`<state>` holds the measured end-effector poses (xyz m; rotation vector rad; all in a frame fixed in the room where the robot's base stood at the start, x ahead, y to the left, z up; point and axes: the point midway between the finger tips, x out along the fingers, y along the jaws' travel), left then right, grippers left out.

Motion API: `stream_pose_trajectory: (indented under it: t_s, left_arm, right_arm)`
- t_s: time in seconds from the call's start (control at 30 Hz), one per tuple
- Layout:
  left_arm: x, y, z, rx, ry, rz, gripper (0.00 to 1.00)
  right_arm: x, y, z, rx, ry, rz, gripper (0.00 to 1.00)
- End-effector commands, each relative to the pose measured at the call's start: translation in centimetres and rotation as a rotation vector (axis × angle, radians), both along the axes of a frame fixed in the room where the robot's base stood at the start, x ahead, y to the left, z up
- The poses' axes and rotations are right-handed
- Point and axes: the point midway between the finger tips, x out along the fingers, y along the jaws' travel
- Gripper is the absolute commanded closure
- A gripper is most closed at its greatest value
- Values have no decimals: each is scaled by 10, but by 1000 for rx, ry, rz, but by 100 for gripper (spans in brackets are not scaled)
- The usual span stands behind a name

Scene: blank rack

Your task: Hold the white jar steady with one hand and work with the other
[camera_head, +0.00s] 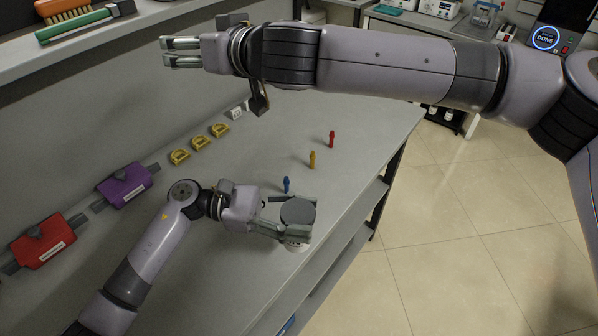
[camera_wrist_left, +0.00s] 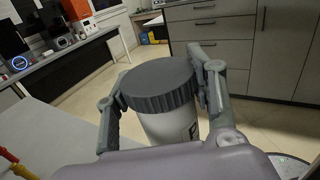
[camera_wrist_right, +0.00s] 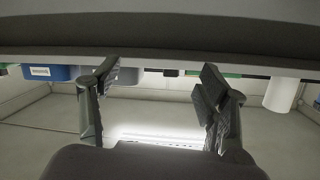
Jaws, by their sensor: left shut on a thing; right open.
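The white jar (camera_head: 297,247) has a dark grey ribbed lid (camera_head: 298,211) and stands near the front edge of the grey bench (camera_head: 222,268). My left gripper (camera_head: 300,217) is shut on the jar, with one finger on each side near the lid. In the left wrist view the jar (camera_wrist_left: 168,127) looks upright between the fingers, with its lid (camera_wrist_left: 158,82) on and a dark label mark on its side. My right gripper (camera_head: 166,52) is open and empty, high above the bench by the upper shelf. The right wrist view shows its fingers (camera_wrist_right: 160,78) apart with nothing between them.
Blue (camera_head: 286,184), yellow (camera_head: 312,159) and red (camera_head: 332,139) small pegs stand behind the jar. Yellow brackets (camera_head: 200,143) and purple (camera_head: 124,184) and red (camera_head: 42,241) blocks line the back wall. An orange brush (camera_head: 62,8) lies on the shelf (camera_head: 60,58). Bench space right of the pegs is clear.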

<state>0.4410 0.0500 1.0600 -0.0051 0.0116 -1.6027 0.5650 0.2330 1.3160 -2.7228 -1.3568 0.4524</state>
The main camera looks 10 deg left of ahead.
Motion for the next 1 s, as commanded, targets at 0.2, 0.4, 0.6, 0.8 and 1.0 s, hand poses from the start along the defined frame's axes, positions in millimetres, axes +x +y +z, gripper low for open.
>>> stream_pose_trajectory:
  t_s: [0.2,0.4,0.6,0.8,1.0]
  left_arm:
    - [0,0,0,0,0,0,100]
    - [0,0,0,0,0,0,100]
    - [0,0,0,0,0,0,100]
    - [0,0,0,0,0,0,100]
    - [0,0,0,0,0,0,100]
  right_arm:
    - [-69,38,44,8,-400,410,31]
    - [-145,39,18,-144,-693,836,31]
    - [-186,-3,-54,-452,-874,1258,31]
    - [-175,-76,-117,-848,-910,1585,31]
    - [-143,-142,-143,-1192,-853,1766,31]
